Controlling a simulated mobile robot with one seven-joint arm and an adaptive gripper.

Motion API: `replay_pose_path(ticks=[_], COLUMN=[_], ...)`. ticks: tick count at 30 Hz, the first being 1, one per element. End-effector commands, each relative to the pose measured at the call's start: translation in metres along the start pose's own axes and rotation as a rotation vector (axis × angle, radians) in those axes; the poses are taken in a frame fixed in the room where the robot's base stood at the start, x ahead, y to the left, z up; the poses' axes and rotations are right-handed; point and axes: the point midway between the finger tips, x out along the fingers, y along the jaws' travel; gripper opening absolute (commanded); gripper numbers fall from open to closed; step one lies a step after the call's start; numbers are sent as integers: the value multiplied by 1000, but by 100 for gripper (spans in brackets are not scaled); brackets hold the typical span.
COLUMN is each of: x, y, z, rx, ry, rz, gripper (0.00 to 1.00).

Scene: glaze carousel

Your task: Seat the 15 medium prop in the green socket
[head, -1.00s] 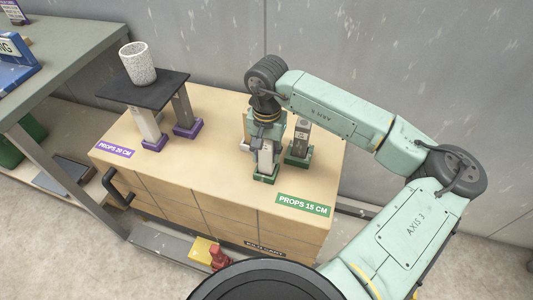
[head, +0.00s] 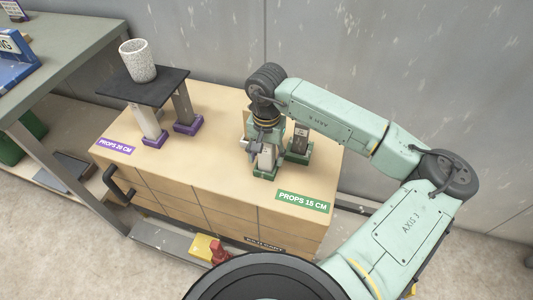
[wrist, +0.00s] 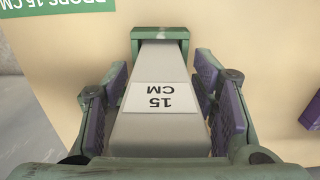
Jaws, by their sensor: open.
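A pale grey prop labelled 15 CM (wrist: 160,100) stands upright between the fingers of my gripper (wrist: 165,105). In the head view this prop (head: 266,158) has its foot in a green socket (head: 264,174) near the cart's front right, and the wrist view shows the socket's green rim (wrist: 160,33) around its foot. My gripper (head: 266,145) is open, with one pad on each side of the prop and narrow gaps beside it. Whether the prop sits fully down in the socket cannot be told.
A second grey prop (head: 300,138) stands in another green socket (head: 297,157), close behind to the right. At the left, two props in purple sockets (head: 187,126) carry a dark board (head: 150,88) with a speckled white cup (head: 137,60). The wooden top's front middle is clear.

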Motion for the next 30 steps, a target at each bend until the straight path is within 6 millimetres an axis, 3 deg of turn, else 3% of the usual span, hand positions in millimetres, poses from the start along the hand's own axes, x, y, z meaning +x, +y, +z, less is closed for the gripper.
replay_pose_path(ticks=[11, 24, 30], x=[-8, -97, -119], y=[0, 0, 0], z=[-1, -1, 0], rx=[0, 0, 0], ry=[2, 3, 1], rz=[1, 1, 1], gripper=[53, 53, 53])
